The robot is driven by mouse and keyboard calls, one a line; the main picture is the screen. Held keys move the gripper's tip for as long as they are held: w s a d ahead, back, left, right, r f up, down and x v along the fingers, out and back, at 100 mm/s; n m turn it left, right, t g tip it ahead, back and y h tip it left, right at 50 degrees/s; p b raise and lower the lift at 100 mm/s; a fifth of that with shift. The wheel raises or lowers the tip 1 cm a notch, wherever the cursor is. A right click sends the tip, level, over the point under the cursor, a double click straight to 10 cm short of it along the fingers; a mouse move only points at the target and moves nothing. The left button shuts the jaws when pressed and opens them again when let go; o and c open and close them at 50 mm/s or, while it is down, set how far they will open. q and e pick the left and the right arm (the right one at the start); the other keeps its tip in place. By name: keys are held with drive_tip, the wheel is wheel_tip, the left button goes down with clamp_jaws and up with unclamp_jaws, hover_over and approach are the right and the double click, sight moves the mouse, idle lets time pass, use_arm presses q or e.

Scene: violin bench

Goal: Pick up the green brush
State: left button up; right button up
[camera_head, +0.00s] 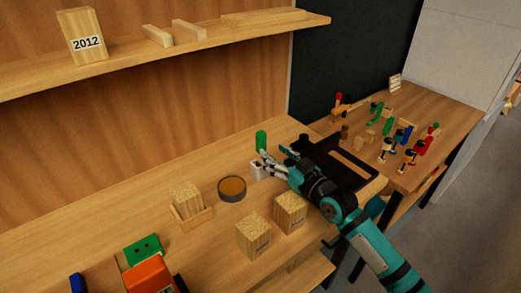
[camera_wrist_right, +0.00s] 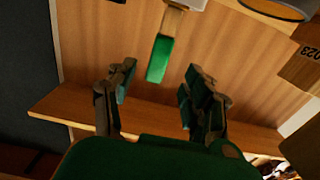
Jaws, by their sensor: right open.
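The green brush (camera_head: 261,139) stands upright with its green end up in a small white holder (camera_head: 256,171) on the bench. In the right wrist view the green brush (camera_wrist_right: 159,58) shows its green end and a wooden part that runs into the white holder (camera_wrist_right: 188,3). My right gripper (camera_head: 266,164) is beside the brush and holder, coming from the right. In the right wrist view, my right gripper's fingers (camera_wrist_right: 158,82) are open and apart, with the green end ahead between them and nothing gripped. My left gripper is not in view.
A round dish (camera_head: 232,188) with orange-brown contents stands left of the holder. Wooden blocks (camera_head: 253,237) stand nearer the front. A green block (camera_head: 143,249) and an orange block (camera_head: 149,275) are at lower left. A shelf (camera_head: 200,47) hangs above. A side table (camera_head: 447,120) holds toys.

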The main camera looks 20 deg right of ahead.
sight(264, 146)
drive_tip(key=shift+f+p+x, duration=0.1)
drive_tip(key=shift+p+x, duration=0.1)
drive_tip(key=shift+x, duration=1.55)
drive_tip(key=shift+f+p+x, duration=0.15)
drive_tip(key=shift+p+x, duration=0.05)
drive_tip(key=shift+x, duration=1.6)
drive_tip(key=shift+d, duration=0.1)
drive_tip(key=shift+c, duration=0.4)
clamp_jaws()
